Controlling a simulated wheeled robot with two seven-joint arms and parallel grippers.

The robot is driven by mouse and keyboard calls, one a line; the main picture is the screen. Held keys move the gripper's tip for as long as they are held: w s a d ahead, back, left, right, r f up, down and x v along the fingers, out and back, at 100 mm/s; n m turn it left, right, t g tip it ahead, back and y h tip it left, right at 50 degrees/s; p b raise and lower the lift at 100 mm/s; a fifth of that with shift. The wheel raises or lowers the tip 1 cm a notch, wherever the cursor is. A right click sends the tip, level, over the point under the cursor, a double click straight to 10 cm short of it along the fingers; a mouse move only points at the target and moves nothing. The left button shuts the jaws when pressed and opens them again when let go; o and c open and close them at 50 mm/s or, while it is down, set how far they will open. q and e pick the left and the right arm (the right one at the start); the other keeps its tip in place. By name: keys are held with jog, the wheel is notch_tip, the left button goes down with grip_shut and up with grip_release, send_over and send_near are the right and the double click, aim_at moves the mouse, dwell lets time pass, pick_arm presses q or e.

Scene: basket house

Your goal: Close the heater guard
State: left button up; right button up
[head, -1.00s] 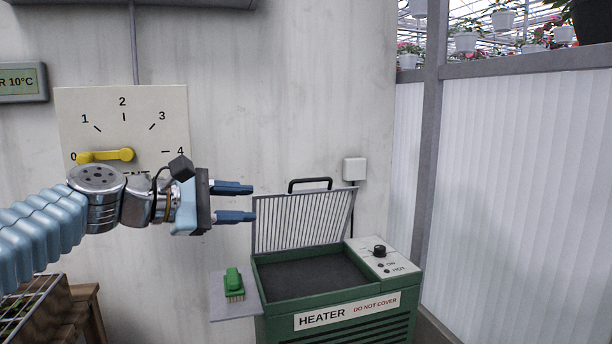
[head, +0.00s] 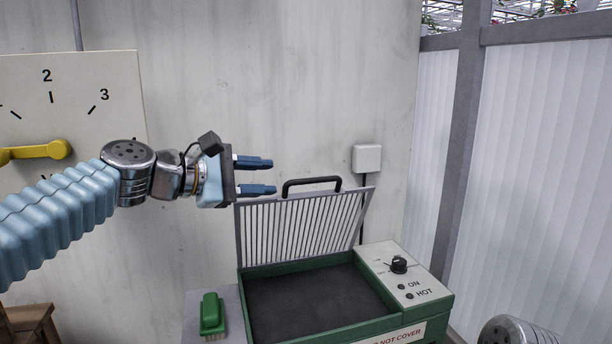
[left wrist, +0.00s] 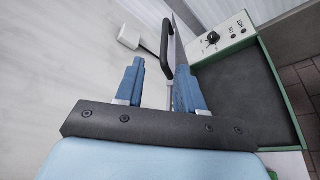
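The heater guard (head: 305,222), a pale barred grille, stands raised and tilted back at the rear of the green heater (head: 412,318). Its black handle (head: 312,182) is on the top edge. My left gripper (head: 272,176) is open and empty, close to the left of the handle in the head view. In the left wrist view, the handle (left wrist: 167,50) shows ahead, between the lines of the two fingers (left wrist: 160,66), and the guard appears nearly edge-on. I see no clear contact. My right gripper is not in view; a metal arm part of mine shows at the lower right.
The heater's dark top (head: 318,300) is bare. A control panel with a black knob (head: 398,264) is on its right. A green brush (head: 212,315) lies on a side shelf (head: 200,300). A dial board with a yellow lever (head: 40,151) is on the left wall.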

aim_at(306, 197)
pick_arm(q)
jog(key=p+x, duration=0.1)
jog(key=x, duration=0.9)
jog(key=shift+d, duration=0.1)
grip_shut()
